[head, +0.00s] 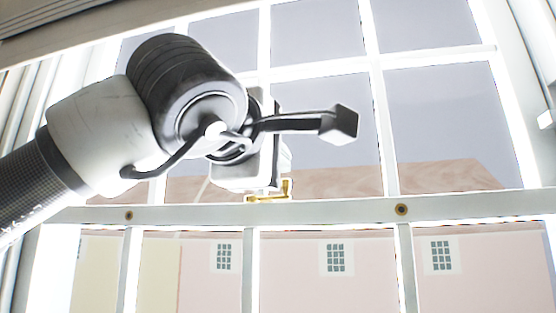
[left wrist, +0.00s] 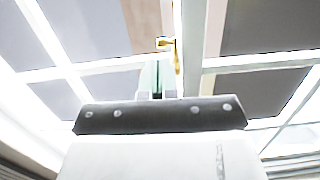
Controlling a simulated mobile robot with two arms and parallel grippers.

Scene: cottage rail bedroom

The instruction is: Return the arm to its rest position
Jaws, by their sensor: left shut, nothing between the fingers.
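My left arm reaches in from the left in the head view, raised in front of a white-framed window. Its gripper (left wrist: 157,82) shows in the left wrist view with the two fingers together and nothing between them. In the head view the wrist hides most of the gripper. A brass window latch (left wrist: 167,43) appears just beyond the fingertips in the left wrist view. The latch also shows below the gripper in the head view (head: 285,190). I cannot tell whether the fingers touch it. My right gripper is not in view.
The window frame (head: 330,211) has a horizontal rail and several panes close behind the arm. Pale curtains or wall panels line the left and right edges. A pink building (head: 300,280) with small windows lies outside.

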